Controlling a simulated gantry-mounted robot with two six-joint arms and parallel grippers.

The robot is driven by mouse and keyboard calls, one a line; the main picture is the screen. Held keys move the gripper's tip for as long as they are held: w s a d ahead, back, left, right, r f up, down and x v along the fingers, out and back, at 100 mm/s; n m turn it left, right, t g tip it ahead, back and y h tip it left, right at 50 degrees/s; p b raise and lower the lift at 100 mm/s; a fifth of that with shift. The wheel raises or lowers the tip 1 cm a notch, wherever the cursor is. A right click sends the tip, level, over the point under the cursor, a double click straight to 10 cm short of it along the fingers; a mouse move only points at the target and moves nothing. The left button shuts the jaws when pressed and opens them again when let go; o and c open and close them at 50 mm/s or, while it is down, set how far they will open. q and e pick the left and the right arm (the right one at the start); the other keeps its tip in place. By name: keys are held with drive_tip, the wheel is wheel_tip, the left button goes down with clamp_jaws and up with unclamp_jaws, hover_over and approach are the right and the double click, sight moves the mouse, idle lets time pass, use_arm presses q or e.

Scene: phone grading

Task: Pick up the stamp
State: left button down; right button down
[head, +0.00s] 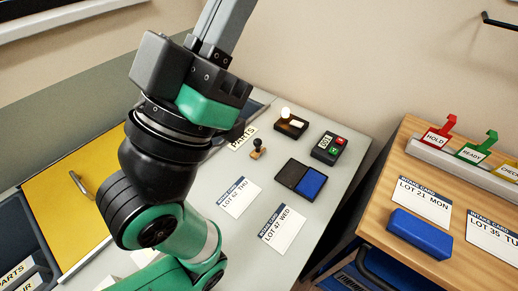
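The stamp (258,149) stands upright on the grey table in the head view, with a round black knob handle and a small tan base. An arm of mine, which I take to be the left, rises from the lower left across the view. Its gripper (224,28) points up at the top edge, well above the stamp in the picture and apart from it. The fingertips are cut off by the frame, so I cannot see whether it is open or shut. My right gripper is not in view.
Around the stamp are an ink pad (311,184), a keypad device (329,148), a lit lamp tray (292,125), and intake cards for LOT 62 (240,197) and LOT 47 (282,229). A wooden table (385,205) on the right holds a blue block (420,234) and a sign rack (445,159).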

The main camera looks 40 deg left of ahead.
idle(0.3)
use_arm(q)
drive_tip(key=shift+c, duration=2.2)
unclamp_jaws()
